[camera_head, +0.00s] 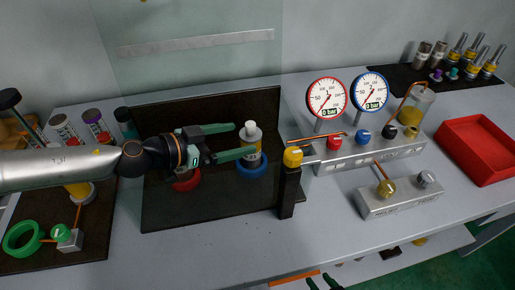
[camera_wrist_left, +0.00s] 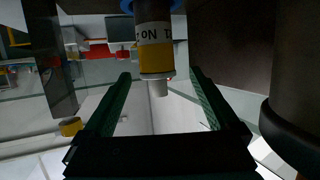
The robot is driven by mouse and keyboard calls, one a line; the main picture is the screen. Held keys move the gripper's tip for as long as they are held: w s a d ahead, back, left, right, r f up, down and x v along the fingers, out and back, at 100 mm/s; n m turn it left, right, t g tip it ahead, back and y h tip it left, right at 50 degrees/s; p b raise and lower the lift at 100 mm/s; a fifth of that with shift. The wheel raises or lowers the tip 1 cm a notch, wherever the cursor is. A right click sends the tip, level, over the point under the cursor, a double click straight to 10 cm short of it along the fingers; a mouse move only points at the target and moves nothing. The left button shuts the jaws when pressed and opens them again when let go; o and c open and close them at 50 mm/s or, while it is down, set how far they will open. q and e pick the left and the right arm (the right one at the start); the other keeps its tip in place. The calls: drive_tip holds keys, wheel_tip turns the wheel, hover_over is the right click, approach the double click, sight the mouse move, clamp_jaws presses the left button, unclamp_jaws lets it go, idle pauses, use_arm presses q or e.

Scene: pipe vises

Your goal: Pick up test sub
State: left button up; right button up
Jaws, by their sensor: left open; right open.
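A grey cylinder with a yellow band and a white tip (camera_head: 250,142) stands upright in a blue ring (camera_head: 252,167) on the dark board. It looks like the test sub, but its label is only partly readable. It also shows at the top of the left wrist view (camera_wrist_left: 155,48), white tip pointing down the picture. My left gripper (camera_head: 245,139) is open, held sideways from the left, its green fingers reaching toward the cylinder. In the left wrist view, the cylinder lies between the finger lines; contact is not visible.
A red ring (camera_head: 187,181) sits below my left gripper. A dark post with a yellow top (camera_head: 290,180) stands just right of the cylinder. Two gauges (camera_head: 327,98) and a grey valve manifold (camera_head: 370,150) stand farther right. A red tray (camera_head: 478,148) is at the far right.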

use_arm(q)
drive_tip(key=shift+w+d+f, duration=0.2)
drive_tip(key=shift+d+f, duration=0.15)
drive_tip(key=shift+f, duration=0.4)
drive_tip(key=shift+b+x, duration=0.5)
drive_tip(key=shift+x, duration=2.85)
drive_tip(key=shift+s+d, duration=0.1)
clamp_jaws()
drive_tip(key=shift+r, duration=0.25)
